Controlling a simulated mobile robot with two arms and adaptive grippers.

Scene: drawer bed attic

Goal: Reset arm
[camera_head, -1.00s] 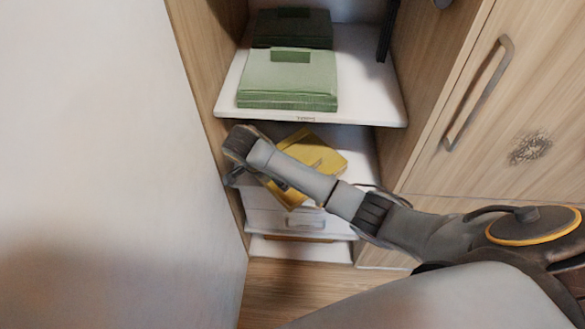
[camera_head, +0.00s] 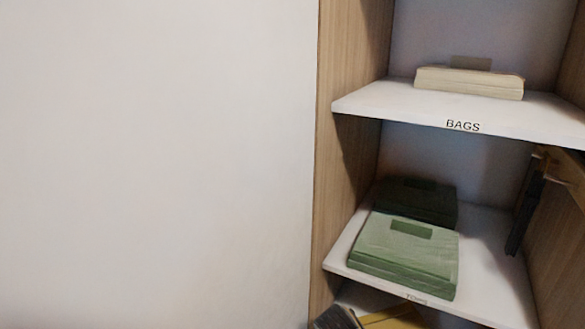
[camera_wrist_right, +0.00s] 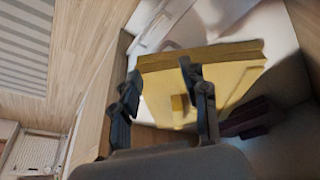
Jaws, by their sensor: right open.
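My right gripper (camera_wrist_right: 159,72) is open in the right wrist view, with its two dark fingers apart. A yellow folded item (camera_wrist_right: 215,75) lies beyond the fingers, partly covered by the right one. I cannot tell whether they touch. In the head view only a dark part of my right gripper (camera_head: 335,319) shows at the bottom edge, beside the yellow item (camera_head: 395,318). My left gripper is in neither view.
Green folded items (camera_head: 405,255) and darker green ones (camera_head: 415,200) lie on a white shelf (camera_head: 485,260). Above, a shelf marked BAGS (camera_head: 400,98) holds a cream stack (camera_head: 470,83). Wooden side panels and a blank white wall (camera_head: 150,160) border the cabinet on the left.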

